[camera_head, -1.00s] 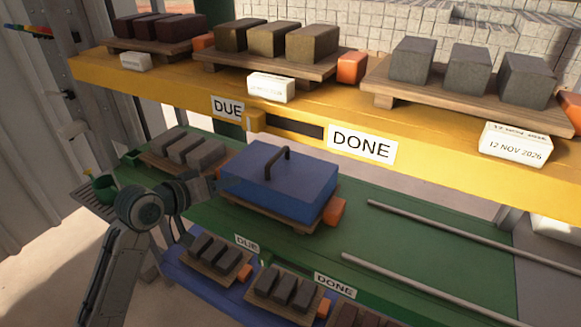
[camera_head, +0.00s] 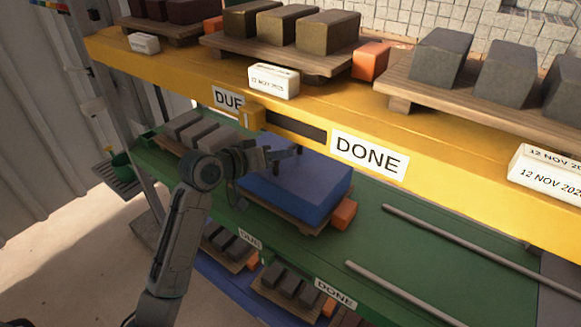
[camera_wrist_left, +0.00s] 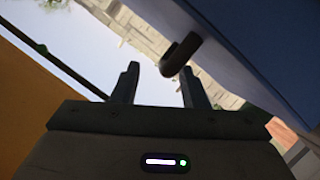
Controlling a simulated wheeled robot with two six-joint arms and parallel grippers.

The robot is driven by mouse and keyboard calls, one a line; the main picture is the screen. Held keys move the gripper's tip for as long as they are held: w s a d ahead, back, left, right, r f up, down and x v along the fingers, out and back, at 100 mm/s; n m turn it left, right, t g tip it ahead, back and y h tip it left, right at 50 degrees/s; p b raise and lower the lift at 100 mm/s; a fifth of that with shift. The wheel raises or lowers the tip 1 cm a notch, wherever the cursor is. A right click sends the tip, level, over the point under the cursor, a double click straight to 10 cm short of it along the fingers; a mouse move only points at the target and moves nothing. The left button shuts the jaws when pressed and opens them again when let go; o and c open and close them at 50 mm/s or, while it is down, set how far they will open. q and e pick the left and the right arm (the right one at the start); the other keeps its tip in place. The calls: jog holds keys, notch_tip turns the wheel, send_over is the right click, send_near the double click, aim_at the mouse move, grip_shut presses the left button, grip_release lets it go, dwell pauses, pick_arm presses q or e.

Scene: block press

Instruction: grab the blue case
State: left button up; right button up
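The blue case (camera_head: 312,188) sits on a wooden pallet on the green middle shelf, in the head view. My left gripper (camera_head: 288,152) is over its upper left part and hides most of the dark handle. In the left wrist view, the left gripper (camera_wrist_left: 160,66) is open with its fingers apart. The dark handle (camera_wrist_left: 181,57) shows just beyond the fingertips, nearer the right finger, and looks ungripped. The blue case (camera_wrist_left: 270,45) fills the upper right there. My right gripper is not in view.
The yellow upper shelf (camera_head: 225,75) runs close above the left gripper and case, carrying pallets of blocks. Grey blocks (camera_head: 205,133) stand left of the case. An orange block (camera_head: 344,214) is at its right. Two metal rails (camera_head: 470,245) lie on the otherwise clear green shelf farther right.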

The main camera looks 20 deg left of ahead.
aim_at(290, 166)
pick_arm(q)
jog(key=shift+w+d, duration=0.1)
jog(key=shift+w, duration=0.35)
jog(key=x, duration=0.4)
jog(key=shift+w+a+f+p, duration=0.15)
jog(key=shift+a+p, duration=0.05)
jog(key=shift+p, duration=0.2)
jog(key=shift+a, duration=0.1)
jog(key=shift+c, duration=0.7)
grip_shut()
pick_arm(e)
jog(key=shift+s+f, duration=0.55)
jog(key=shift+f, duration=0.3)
